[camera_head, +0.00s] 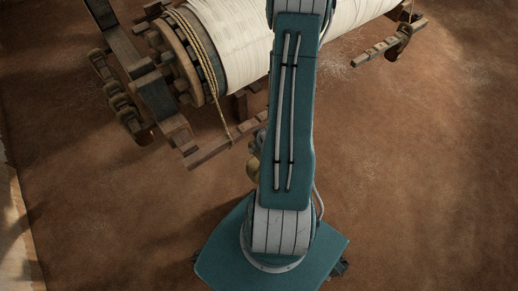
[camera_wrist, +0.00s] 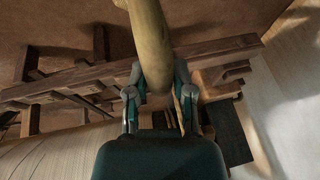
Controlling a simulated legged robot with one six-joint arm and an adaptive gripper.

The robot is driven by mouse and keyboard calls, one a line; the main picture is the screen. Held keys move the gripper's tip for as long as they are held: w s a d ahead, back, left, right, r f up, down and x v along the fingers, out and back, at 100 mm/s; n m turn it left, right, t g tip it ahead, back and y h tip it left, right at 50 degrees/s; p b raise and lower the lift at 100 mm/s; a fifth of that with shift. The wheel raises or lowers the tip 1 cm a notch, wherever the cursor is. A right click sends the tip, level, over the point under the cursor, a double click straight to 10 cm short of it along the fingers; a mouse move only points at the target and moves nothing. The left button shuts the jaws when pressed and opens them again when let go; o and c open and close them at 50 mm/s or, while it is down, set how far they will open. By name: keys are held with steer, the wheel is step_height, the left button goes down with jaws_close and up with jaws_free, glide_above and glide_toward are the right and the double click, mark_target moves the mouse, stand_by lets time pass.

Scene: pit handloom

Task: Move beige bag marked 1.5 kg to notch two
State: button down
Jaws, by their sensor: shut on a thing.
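My gripper (camera_wrist: 158,84) is shut on a beige bag (camera_wrist: 150,40), which rises from between the fingers to the top edge of the wrist view. No weight mark can be read on it. In the head view a small beige part of the bag (camera_head: 252,168) shows left of my arm, which hides most of it and the gripper. A wooden bar (camera_wrist: 75,77) crosses the wrist view behind the fingers. A wooden bar also shows in the head view (camera_head: 215,147), with its right end near my arm. I cannot tell which notch is which.
The loom's cloth roll (camera_head: 235,35) lies behind my arm, with a toothed wooden wheel (camera_head: 190,55) and a hanging rope (camera_head: 222,110) at its left end. Another wooden bar (camera_head: 385,47) stands at the upper right. The brown floor (camera_head: 420,180) on the right is clear.

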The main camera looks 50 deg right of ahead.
mark_target(251, 141)
steer(key=shift+w, duration=0.55)
steer(key=shift+w+d+f, duration=0.1)
steer(key=shift+w+d, duration=0.15)
steer(key=shift+w, duration=0.2)
steer(key=shift+w+d+f, duration=0.1)
steer(key=shift+w+d, duration=0.15)
steer(key=shift+w, duration=0.2)
steer(key=shift+w+d+f, duration=0.1)
steer(key=shift+w+d, duration=0.3)
steer(key=shift+w, duration=1.35)
steer(key=shift+w+d, duration=0.4)
steer(key=shift+w, duration=1.4)
steer(key=shift+w+d+f, duration=0.1)
steer(key=shift+w+d, duration=0.3)
steer(key=shift+w, duration=1.35)
steer(key=shift+f, duration=1.15)
steer(key=shift+f, duration=0.15)
steer(key=shift+a+f, duration=0.1)
steer(key=shift+c, duration=2)
jaws_free()
steer(key=shift+f, duration=0.1)
